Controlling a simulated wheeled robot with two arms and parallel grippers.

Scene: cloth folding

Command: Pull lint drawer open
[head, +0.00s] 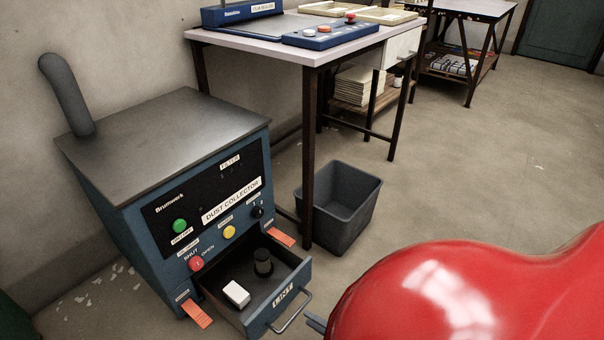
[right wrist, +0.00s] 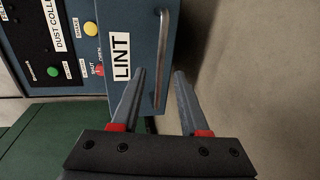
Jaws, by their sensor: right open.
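The lint drawer (head: 258,282), labelled LINT, stands open at the bottom of the blue dust collector (head: 150,225). Its inside shows a dark upright knob (head: 263,262) and a white block (head: 236,293). A metal bar handle (head: 293,313) is on its front. My right gripper (head: 314,322) is just to the right of the handle in the head view. In the right wrist view my right gripper (right wrist: 160,71) is open, with the handle (right wrist: 163,50) appearing between its fingers; contact cannot be told. My left gripper is not in view.
Orange tabs (head: 196,312) stick out on both sides of the drawer. A dark grey bin (head: 340,200) stands on the floor right of the collector, beside a table (head: 290,48). Open floor (head: 480,150) lies to the right. A green surface (right wrist: 60,130) is in the right wrist view.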

